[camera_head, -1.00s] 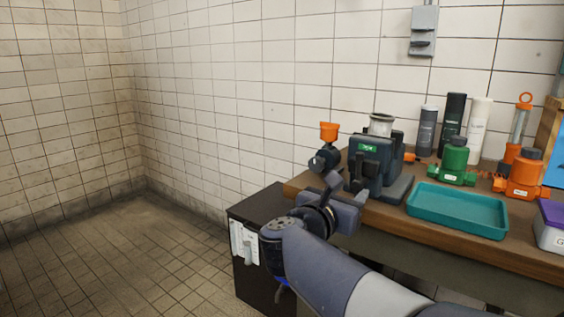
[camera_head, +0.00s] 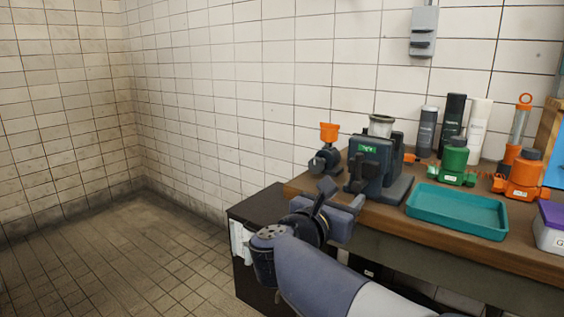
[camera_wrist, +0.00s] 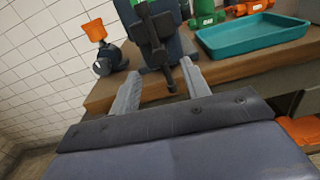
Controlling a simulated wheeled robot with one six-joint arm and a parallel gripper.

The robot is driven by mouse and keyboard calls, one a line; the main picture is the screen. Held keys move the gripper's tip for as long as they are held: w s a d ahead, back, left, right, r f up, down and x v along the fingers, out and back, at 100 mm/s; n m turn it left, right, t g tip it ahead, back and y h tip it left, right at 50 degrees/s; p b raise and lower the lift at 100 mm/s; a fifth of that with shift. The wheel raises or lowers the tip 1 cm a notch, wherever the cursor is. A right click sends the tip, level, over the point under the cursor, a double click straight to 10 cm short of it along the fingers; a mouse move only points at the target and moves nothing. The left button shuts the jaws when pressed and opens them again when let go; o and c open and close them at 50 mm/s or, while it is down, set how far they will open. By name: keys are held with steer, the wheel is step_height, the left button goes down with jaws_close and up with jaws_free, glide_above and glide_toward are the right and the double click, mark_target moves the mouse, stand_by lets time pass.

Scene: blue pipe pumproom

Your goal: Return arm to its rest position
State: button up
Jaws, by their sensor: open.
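My arm reaches up from the bottom right in the head view, over the bench's front edge. My gripper (camera_wrist: 160,88) shows in the wrist view with its two fingers spread and nothing between them. In the head view the gripper (camera_head: 340,203) is partly hidden by the wrist. It is in front of a dark machine (camera_head: 372,160) with a green display, which stands on the bench. I cannot tell the exact gap between the fingers and the bench edge.
The wooden bench (camera_head: 400,222) carries a teal tray (camera_head: 457,211), green (camera_head: 453,162) and orange (camera_head: 521,176) bottles, and several tall containers. An orange-topped device (camera_head: 328,148) stands at its left end. A dark cabinet (camera_head: 262,285) is below. The tiled floor (camera_head: 130,255) at left is clear.

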mark_target(356, 185)
steer(key=x, duration=0.5)
steer(key=shift+s+a+r+n+p, duration=0.15)
steer(key=shift+r+n+p, duration=0.2)
steer(key=shift+p, duration=0.65)
steer(key=shift+f+n+p, duration=0.1)
steer(key=shift+n+p, duration=0.55)
steer(key=shift+p, duration=0.6)
steer(key=shift+p, duration=0.45)
